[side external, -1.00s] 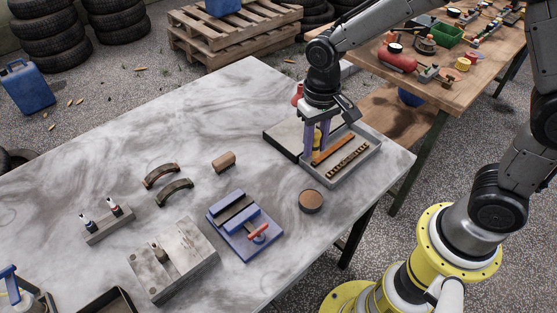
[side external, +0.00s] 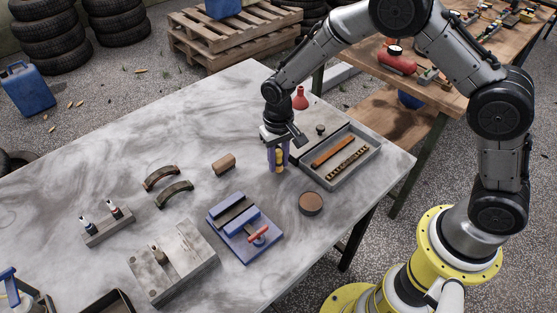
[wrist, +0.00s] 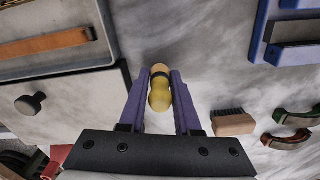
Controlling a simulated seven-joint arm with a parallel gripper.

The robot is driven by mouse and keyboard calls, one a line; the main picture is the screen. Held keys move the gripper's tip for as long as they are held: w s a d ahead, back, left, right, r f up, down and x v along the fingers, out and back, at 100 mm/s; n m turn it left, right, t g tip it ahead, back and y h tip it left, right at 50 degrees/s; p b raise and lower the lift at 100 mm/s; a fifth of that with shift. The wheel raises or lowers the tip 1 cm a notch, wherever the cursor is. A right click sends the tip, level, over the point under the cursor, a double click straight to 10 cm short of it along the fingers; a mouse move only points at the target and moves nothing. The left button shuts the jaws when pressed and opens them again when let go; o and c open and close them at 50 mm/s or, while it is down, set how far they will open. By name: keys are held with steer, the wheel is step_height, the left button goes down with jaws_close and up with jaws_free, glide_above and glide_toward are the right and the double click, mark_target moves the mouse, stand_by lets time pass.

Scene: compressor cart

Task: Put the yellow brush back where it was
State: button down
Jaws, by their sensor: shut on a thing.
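My gripper (side external: 277,163) is shut on the yellow brush (side external: 279,158) and holds it over the marble table, left of the grey tray. In the wrist view, the brush (wrist: 160,95) shows as a rounded yellow handle with a dark band, between the purple fingers of my gripper (wrist: 163,76). Its bristle end is not clearly visible. The grey tray (side external: 332,183) holds an orange-brown bar (side external: 333,151) and a dark strip with a row of small brass-coloured pieces (side external: 347,160). I cannot tell the brush's exact height above the table.
A grey lid with a dark knob (side external: 320,129) lies behind the tray. A wooden block brush (side external: 223,161), two curved shoes (side external: 174,193), a round brown disc (side external: 311,203) and a blue vise-like fixture (side external: 240,228) lie nearby. A red bottle (side external: 300,99) stands behind. The table's left-back area is clear.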

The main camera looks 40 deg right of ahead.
mark_target(279, 151)
steer(key=shift+f, duration=0.2)
steer(key=c, duration=0.6)
jaws_free()
step_height(279, 151, up, 12)
steer(key=shift+r, duration=0.2)
steer(key=s+d+r+n+t, duration=0.1)
steer(key=s+d+r+t, duration=0.15)
steer(key=s+r, duration=0.35)
steer(key=s+d+r+t, duration=0.1)
steer(key=s+d+r, duration=0.3)
steer(key=s+r, duration=0.3)
steer(key=s+d, duration=0.1)
steer(key=s, duration=0.3)
steer(key=s+d+n+t, duration=0.1)
steer(key=s, duration=0.4)
steer(key=s+d+t, duration=0.1)
steer(key=s+d, duration=0.1)
steer(key=s, duration=0.3)
